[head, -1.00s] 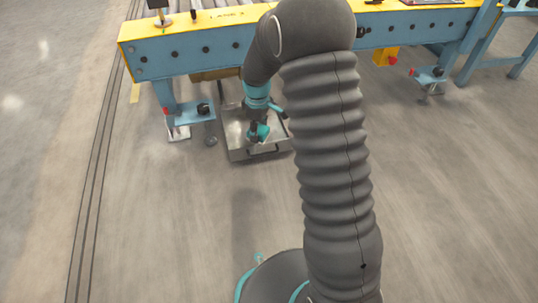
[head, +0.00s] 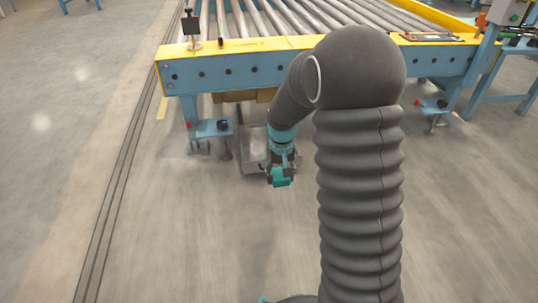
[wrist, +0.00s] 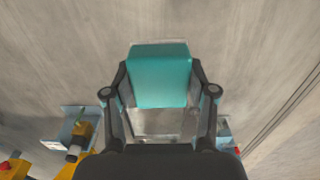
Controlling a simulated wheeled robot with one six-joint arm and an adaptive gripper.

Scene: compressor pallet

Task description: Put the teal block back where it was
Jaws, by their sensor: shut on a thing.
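The teal block (head: 281,178) is held in my gripper (head: 280,168), and in the head view it shows by the front edge of a grey metal tray (head: 252,142). In the wrist view the block (wrist: 160,76) sits between the two fingers of my gripper (wrist: 160,90), one finger along each side. The tray also shows in the wrist view (wrist: 155,124), beyond the block and partly hidden by it. My arm covers part of the tray in the head view. The block appears raised off the floor.
A blue and yellow roller conveyor (head: 260,68) stands over the tray, with a blue leg and foot (head: 214,128) to the left. A brown thing (head: 240,96) shows under its frame. The floor in front is clear.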

